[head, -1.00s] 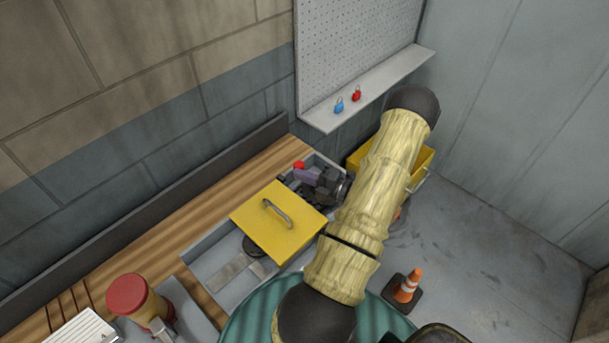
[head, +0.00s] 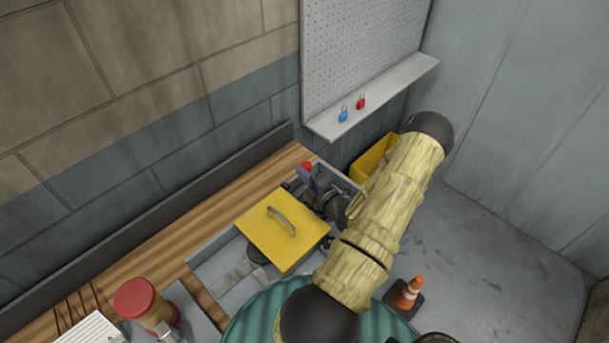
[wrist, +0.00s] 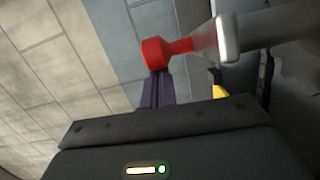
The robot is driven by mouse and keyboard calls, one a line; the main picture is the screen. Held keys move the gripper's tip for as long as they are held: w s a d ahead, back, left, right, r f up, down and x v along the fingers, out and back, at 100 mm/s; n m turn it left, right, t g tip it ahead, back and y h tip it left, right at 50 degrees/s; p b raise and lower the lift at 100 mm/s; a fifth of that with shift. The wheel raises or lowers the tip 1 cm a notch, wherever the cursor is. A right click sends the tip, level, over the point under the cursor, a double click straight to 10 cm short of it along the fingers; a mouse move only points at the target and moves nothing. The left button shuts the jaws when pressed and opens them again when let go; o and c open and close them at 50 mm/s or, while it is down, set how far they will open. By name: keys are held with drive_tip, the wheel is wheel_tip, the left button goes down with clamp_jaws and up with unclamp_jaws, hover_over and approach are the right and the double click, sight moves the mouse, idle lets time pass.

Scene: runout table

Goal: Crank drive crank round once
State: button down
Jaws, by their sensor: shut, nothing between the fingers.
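The drive crank's red knob (wrist: 165,52) sits on a pale metal crank arm (wrist: 228,38) in the wrist view. In the head view the red knob (head: 307,167) shows at the far end of the grey tray, and most of the crank is hidden by my wrist. My gripper (wrist: 157,82) has its purple fingers shut and empty. The fingertips are right at the knob's near side, and I cannot tell whether they touch it. In the head view my gripper (head: 303,175) is just below the knob.
A yellow lid with a handle (head: 283,236) covers part of the grey tray (head: 208,262). A red-topped cylinder (head: 136,298) stands at lower left. A yellow bin (head: 372,160), an orange cone (head: 408,292) and a shelf with two padlocks (head: 343,115) are nearby. Open floor lies right.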

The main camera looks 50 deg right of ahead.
drive_tip(key=m+h, duration=0.1)
drive_tip(key=w+d+m+h+p, duration=0.1)
drive_tip(key=shift+d+r+g+h, duration=0.1)
drive_tip(key=shift+d+g+h, duration=0.2)
drive_tip(key=shift+h, duration=0.1)
drive_tip(key=shift+p, duration=0.35)
drive_tip(key=shift+d+m+h, duration=0.15)
drive_tip(key=shift+m+h, duration=0.15)
drive_tip(key=shift+h, duration=0.2)
idle(0.6)
drive_tip(key=b+v, duration=0.2)
drive_tip(key=v, duration=1.5)
drive_tip(key=shift+s+r, duration=0.15)
drive_tip(key=shift+r, duration=0.1)
